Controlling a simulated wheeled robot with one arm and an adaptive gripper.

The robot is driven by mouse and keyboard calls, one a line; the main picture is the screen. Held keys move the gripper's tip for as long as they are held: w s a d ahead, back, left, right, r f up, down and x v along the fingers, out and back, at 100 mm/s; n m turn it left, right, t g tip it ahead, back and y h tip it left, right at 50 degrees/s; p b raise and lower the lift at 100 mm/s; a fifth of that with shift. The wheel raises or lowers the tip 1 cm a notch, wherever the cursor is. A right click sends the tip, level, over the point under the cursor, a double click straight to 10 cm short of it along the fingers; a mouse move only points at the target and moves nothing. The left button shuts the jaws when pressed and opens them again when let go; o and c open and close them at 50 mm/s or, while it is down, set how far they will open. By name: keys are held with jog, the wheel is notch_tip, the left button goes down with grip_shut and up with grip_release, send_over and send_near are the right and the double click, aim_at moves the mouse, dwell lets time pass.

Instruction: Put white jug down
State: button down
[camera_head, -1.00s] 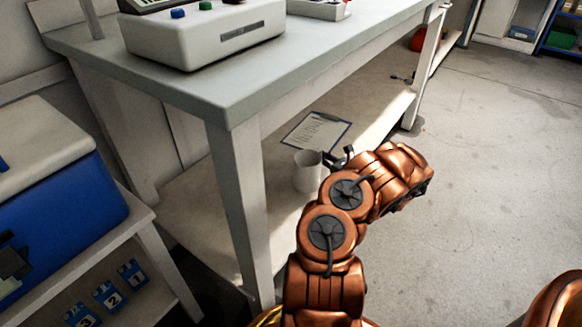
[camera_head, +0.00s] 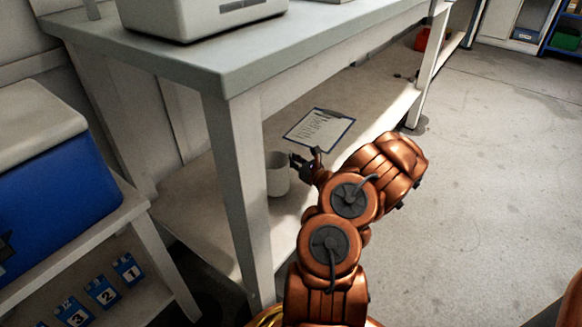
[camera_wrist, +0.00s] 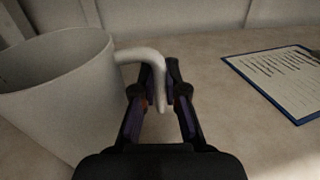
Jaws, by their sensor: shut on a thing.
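The white jug (camera_head: 278,174) is a plain white cylinder with a side handle, over the lower shelf (camera_head: 375,100) of the workbench. It stands about upright, close beside the bench's front leg. In the wrist view the jug (camera_wrist: 60,90) fills the left side, with its handle reaching right between my fingers. My gripper (camera_wrist: 160,88) is shut on the handle; in the head view my gripper (camera_head: 305,163) is at the jug's right side. I cannot tell whether the jug's base touches the shelf.
A clipboard (camera_head: 319,129) with a written sheet lies on the shelf behind and right of the jug. The front leg (camera_head: 238,190) and the bench top (camera_head: 230,65) bound the space. A blue and white box (camera_head: 50,190) stands at left. Shelf near the clipboard is bare.

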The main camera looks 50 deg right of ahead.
notch_tip(320, 180, down, 3)
jog(key=shift+d+b, duration=0.1)
jog(key=shift+b, duration=0.55)
jog(key=shift+r, duration=0.1)
jog(key=c, duration=1.2)
grip_release()
jog(key=s+p, duration=0.1)
jog(key=s, duration=0.2)
jog(key=s+p, duration=0.2)
jog(key=s, duration=0.2)
jog(key=s+a+p, duration=0.1)
jog(key=s, duration=0.3)
jog(key=shift+r, duration=0.15)
jog(key=shift+s+a+p, duration=0.15)
jog(key=shift+s+p, duration=0.2)
jog(key=shift+s, duration=0.2)
